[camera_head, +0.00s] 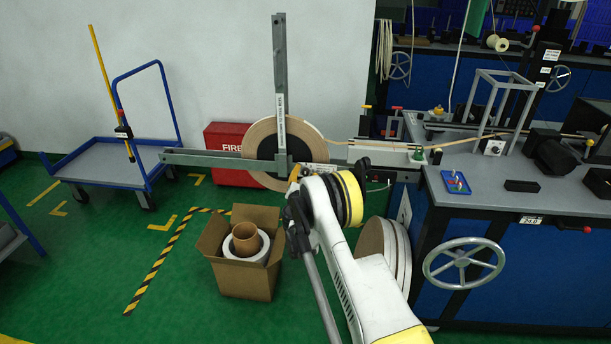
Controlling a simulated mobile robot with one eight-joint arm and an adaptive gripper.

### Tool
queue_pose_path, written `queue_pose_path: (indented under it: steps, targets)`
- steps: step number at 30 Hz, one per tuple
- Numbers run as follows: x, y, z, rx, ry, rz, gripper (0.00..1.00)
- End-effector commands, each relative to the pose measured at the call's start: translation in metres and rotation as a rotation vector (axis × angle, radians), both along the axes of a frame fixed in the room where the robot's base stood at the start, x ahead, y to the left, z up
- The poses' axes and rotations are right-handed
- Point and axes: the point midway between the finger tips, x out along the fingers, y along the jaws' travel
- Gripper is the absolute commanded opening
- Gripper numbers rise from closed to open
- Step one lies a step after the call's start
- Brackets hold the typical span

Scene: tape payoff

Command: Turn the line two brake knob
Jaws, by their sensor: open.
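A payoff reel of tan tape (260,133) stands upright at the middle back, with a grey upright arm (280,65) and a grey horizontal arm (205,160) crossing at its dark hub. The small print on the upright arm's label is too small to read. I cannot make out a brake knob marked line two; the area below the hub is partly hidden by my white arm. Small red and yellow knobs show on the unit to the right of the reel. My arm reaches up from the bottom, and I cannot make out my gripper's fingers.
An open cardboard box (240,278) with a rolled core stands on the floor left of my arm. A blue trolley (105,170) and a red fire box (226,138) stand behind. A grey bench with a handwheel (464,262) fills the right.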

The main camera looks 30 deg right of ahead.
Motion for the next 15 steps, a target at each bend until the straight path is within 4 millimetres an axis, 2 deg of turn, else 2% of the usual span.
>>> queue_pose_path:
  steps: [4, 9, 15]
  targets:
    - [-0.0002, 0.0001, 0.0003, 0.000, 0.000, 0.000, 0.47]
    - [-0.0003, 0.0001, 0.0003, 0.000, 0.000, 0.000, 0.00]
    - [-0.0003, 0.0003, 0.0003, 0.003, -0.002, 0.000, 0.00]
